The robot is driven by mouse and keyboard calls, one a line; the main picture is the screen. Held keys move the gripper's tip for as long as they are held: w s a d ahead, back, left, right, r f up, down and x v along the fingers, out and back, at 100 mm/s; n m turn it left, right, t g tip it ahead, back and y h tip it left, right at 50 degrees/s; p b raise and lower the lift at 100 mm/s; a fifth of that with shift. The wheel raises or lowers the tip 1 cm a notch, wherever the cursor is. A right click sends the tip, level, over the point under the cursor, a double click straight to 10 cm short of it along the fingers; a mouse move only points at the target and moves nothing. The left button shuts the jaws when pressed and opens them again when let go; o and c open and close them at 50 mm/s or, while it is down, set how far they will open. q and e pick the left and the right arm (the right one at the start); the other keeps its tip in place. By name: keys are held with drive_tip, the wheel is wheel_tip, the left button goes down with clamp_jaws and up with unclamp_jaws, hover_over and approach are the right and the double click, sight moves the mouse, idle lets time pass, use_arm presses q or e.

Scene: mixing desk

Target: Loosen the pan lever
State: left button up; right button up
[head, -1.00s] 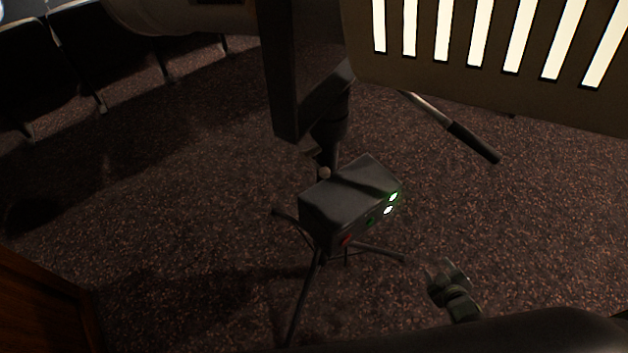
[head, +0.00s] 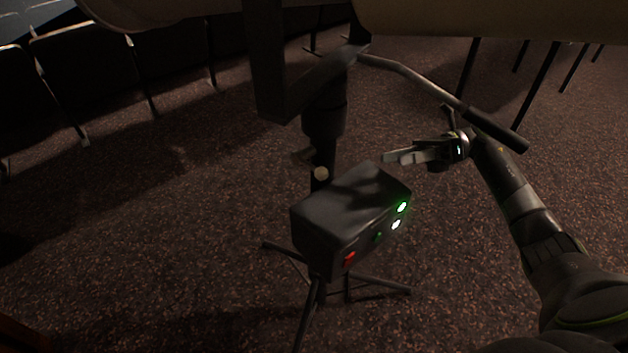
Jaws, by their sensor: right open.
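A dark stand with a tripod base (head: 307,315) rises in the middle of the head view. I cannot tell for sure which of these is the pan lever. A long handle (head: 415,76) with a black grip (head: 497,131) runs from the top of the stand to the right. My right gripper (head: 396,157) is open and empty, right of the column, above the box's right end, its fingers pointing left. My left gripper is not in view.
A pale panel (head: 480,18) hangs over the top right. Chairs (head: 120,60) stand behind. Speckled carpet (head: 130,240) is clear at left.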

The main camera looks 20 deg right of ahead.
sight(327, 172)
drive_tip(key=a+p, duration=0.4)
drive_tip(key=a, duration=1.2)
drive_tip(key=shift+w+a+r+p, duration=0.1)
drive_tip(key=shift+a+r+p, duration=0.05)
drive_tip(key=shift+p, duration=0.2)
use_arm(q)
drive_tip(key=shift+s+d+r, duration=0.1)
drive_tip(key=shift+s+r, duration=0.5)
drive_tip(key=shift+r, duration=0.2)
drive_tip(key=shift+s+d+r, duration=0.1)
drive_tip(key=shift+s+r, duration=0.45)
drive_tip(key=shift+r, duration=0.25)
use_arm(e)
drive_tip(key=shift+a, duration=0.45)
clamp_jaws()
